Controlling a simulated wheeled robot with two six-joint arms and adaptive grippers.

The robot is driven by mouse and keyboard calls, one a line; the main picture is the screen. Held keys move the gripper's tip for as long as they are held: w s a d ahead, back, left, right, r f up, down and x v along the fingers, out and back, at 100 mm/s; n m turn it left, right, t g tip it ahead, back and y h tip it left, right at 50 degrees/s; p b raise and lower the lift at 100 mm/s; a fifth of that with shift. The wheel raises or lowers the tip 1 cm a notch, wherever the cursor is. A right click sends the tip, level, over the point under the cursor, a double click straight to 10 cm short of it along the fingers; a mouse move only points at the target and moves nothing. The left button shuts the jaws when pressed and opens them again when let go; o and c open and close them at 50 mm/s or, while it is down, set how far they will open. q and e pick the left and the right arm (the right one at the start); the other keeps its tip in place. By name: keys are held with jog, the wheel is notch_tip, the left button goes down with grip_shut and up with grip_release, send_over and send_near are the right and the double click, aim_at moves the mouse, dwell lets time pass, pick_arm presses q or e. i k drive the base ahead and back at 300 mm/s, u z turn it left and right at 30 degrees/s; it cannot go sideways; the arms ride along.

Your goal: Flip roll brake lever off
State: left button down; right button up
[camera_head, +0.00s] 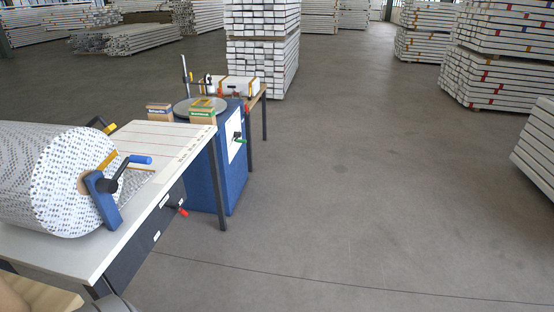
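A large white patterned roll (45,180) lies on its side on the table at the left. A blue bracket (104,203) stands at the roll's near end. A lever with a black hub and a blue grip (140,160) is on this bracket, and its grip points up and to the right. I take it for the roll brake lever; no on or off marking can be made out. Neither of my grippers shows in the head view, and nothing is seen touching the lever.
The white table (185,140) has a red-tipped handle (177,209) below its edge. Behind it stand a blue cabinet (205,190) with a green-tipped handle (239,138) and small boxes (202,112). Stacked white bundles (262,60) stand farther back.

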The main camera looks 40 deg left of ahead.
aim_at(174, 205)
jog(key=i, duration=1.7)
jog(key=u, duration=0.9)
jog(key=i, duration=0.95)
jog(key=u, duration=1.4)
jog(key=i, duration=0.65)
jog(key=u, duration=0.45)
